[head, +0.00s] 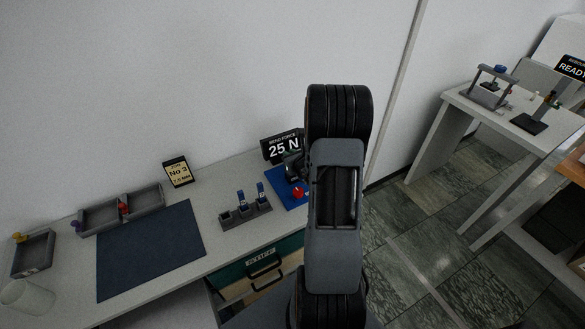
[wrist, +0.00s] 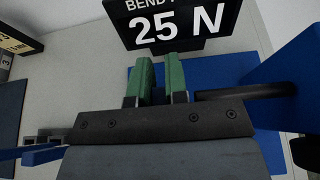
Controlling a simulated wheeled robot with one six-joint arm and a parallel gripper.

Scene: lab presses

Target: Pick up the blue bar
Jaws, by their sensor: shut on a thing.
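Two blue bars, the nearer one (head: 240,197) and another (head: 260,190), stand upright in a grey rack (head: 231,222) on the bench in the head view. The rack's left slot looks empty. In the wrist view, my gripper (wrist: 160,62) has its two green fingers close together with a narrow gap, shut on a thin blue bar that hardly shows against the blue behind it. The gripper is in front of the display reading 25 N (wrist: 180,27). In the head view my arm hides most of the gripper and the held bar.
A blue base (head: 293,204) with a red knob (head: 298,192) sits right of the rack. A dark blue mat (head: 150,250), a grey divided tray (head: 95,222) and a No 3 card (head: 178,172) are on the left. A second table (head: 455,100) with presses stands at the right.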

